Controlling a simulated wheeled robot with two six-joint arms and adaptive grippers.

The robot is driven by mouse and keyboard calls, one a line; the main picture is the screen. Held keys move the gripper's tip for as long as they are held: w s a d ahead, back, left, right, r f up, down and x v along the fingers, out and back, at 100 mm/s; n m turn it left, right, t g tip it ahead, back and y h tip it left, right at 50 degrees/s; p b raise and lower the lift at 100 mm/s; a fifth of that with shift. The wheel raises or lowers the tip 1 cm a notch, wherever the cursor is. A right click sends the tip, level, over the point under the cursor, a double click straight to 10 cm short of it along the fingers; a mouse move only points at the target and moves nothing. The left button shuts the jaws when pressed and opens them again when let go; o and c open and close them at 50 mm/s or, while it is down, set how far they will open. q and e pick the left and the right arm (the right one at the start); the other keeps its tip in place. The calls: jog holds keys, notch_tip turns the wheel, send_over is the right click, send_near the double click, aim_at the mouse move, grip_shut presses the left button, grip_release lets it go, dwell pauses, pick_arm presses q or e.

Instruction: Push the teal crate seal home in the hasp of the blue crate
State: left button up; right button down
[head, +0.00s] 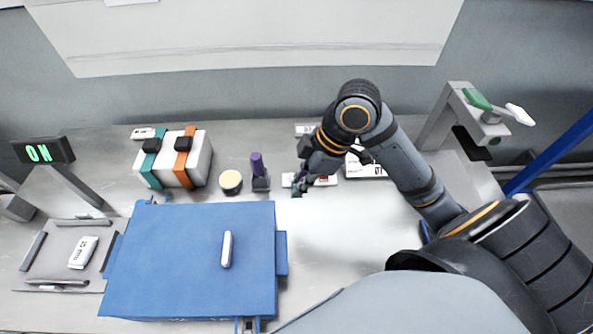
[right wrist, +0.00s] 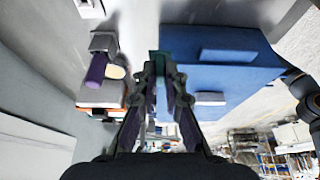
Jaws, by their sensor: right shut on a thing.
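The blue crate (head: 150,260) stands closed on the bench at the left front, with a pale handle on its lid. It also shows in the right wrist view (right wrist: 215,75). My right gripper (head: 299,186) is beyond the crate's back right corner, apart from it, above the bench. In the right wrist view its fingers (right wrist: 160,72) are shut on a small dark teal piece, the teal crate seal (right wrist: 154,60). The seal is mostly hidden by the fingers. I cannot make out the hasp clearly. My left gripper is not in view.
A purple-handled tool (head: 257,165) and a round cream-topped thing (head: 231,182) stand behind the crate. A pale box with teal and orange straps (head: 201,160) is at the back left. Bench right of the crate is clear.

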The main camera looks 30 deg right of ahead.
jog(key=shift+s+r, duration=0.1)
jog(key=shift+s, duration=0.2)
jog(key=shift+w+d, duration=0.1)
jog(key=shift+w, duration=0.1)
jog(key=w+d+f, duration=0.2)
jog(key=w+f, duration=0.1)
jog(key=w, duration=0.1)
jog(key=w+d+f, duration=0.1)
jog(key=w+f, duration=0.2)
jog(key=w, duration=0.1)
jog(key=w+d+f, duration=0.2)
jog(key=w+f, duration=0.1)
jog(key=shift+w+d, duration=0.3)
jog(key=shift+w, duration=0.1)
jog(key=f+p, duration=0.2)
jog(key=f, duration=0.1)
jog(key=shift+w+d+f, duration=0.15)
jog(key=shift+w, duration=0.25)
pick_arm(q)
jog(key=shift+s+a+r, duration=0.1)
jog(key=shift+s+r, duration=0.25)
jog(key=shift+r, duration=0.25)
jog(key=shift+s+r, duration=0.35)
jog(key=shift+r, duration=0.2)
pick_arm(e)
jog(key=shift+f, duration=0.2)
jog(key=shift+f, duration=0.15)
